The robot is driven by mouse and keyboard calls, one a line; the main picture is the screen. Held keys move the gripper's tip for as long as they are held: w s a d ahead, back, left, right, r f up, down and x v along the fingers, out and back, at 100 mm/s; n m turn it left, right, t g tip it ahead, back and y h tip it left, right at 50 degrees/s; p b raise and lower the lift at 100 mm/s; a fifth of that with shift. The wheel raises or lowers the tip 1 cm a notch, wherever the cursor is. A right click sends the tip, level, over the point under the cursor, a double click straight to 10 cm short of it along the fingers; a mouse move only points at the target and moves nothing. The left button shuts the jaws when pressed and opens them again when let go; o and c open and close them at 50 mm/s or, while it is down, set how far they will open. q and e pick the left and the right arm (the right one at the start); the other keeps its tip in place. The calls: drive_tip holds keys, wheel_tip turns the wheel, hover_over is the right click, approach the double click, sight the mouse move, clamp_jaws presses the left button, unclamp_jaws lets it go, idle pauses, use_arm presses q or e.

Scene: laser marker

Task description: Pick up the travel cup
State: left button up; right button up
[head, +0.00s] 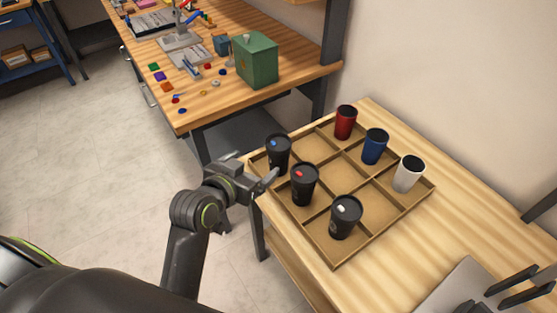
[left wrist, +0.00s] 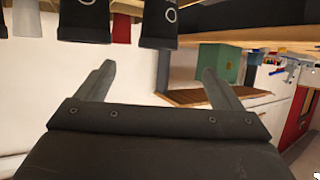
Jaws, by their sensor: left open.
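Three black lidded travel cups stand upright in the front cells of a wooden divided tray (head: 386,224): one with a blue lid mark (head: 278,155), one with a red lid mark (head: 304,187), one with a white lid mark (head: 345,218). My left gripper (head: 266,180) is at the tray's left edge, near the blue- and red-marked cups, apart from both. In the left wrist view it is open and empty (left wrist: 158,70). That view is upside down; two black cups (left wrist: 82,18) hang in at its top, one lined up between the fingers (left wrist: 160,22). My right gripper is not seen.
Red (head: 345,123), blue (head: 374,148) and white (head: 408,175) tumblers stand in the tray's far row. A grey plate (head: 452,288) with dark bars (head: 515,283) is at lower right. A workbench with a green box (head: 257,62) stands behind. Middle tray cells are empty.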

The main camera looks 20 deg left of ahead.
sight(272, 151)
use_arm(q)
drive_tip(key=x, duration=0.8)
drive_tip(key=shift+w+f, duration=0.1)
drive_tip(key=shift+w, duration=0.05)
drive_tip(key=shift+p+x, duration=0.7)
drive_tip(key=shift+x, duration=1.9)
drive_tip(key=shift+d, duration=0.1)
drive_tip(key=c, duration=0.8)
